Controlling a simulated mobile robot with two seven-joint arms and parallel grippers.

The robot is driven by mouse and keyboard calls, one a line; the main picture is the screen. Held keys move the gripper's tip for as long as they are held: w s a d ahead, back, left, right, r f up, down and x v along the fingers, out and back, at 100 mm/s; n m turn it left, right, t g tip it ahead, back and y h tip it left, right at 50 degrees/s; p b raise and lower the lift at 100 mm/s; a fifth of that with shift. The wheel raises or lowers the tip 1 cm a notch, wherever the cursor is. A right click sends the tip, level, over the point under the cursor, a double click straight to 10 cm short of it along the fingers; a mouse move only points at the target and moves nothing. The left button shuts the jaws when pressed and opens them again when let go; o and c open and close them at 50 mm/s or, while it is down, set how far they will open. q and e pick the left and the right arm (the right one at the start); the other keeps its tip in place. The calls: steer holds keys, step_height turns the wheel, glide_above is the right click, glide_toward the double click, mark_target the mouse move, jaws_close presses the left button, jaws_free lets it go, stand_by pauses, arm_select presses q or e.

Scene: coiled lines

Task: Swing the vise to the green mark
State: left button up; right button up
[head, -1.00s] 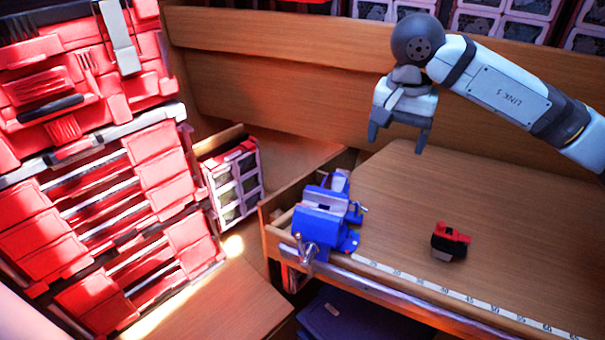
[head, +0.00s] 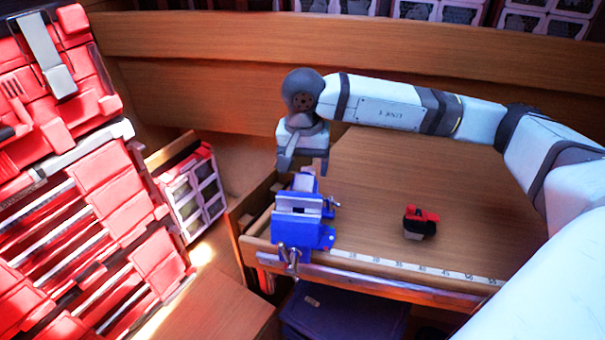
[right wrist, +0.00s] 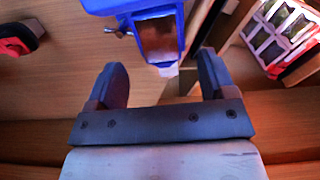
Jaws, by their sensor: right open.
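The blue vise (head: 298,218) is mounted at the front left corner of the wooden workbench, its jaws and screw handle showing. My right gripper (head: 303,170) is open, fingers pointing down, close above or behind the vise's back end in the head view. In the right wrist view the two fingers (right wrist: 160,85) are spread, with nothing between them. The vise's blue body (right wrist: 152,32) is just ahead of the fingertips there. I cannot tell whether they touch. No green mark can be made out. My left gripper is not in view.
A red and black tool (head: 421,222) lies on the workbench (head: 390,185), right of the vise. A measuring strip (head: 415,268) runs along the front edge. Red drawers (head: 90,220) stand at left, with a small bin rack (head: 192,195) beside them.

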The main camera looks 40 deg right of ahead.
mark_target(304, 183)
step_height(304, 183, down, 4)
steer(key=shift+r+p, duration=0.25)
steer(key=shift+p, duration=0.05)
steer(key=shift+f, duration=0.4)
steer(key=shift+c, duration=0.4)
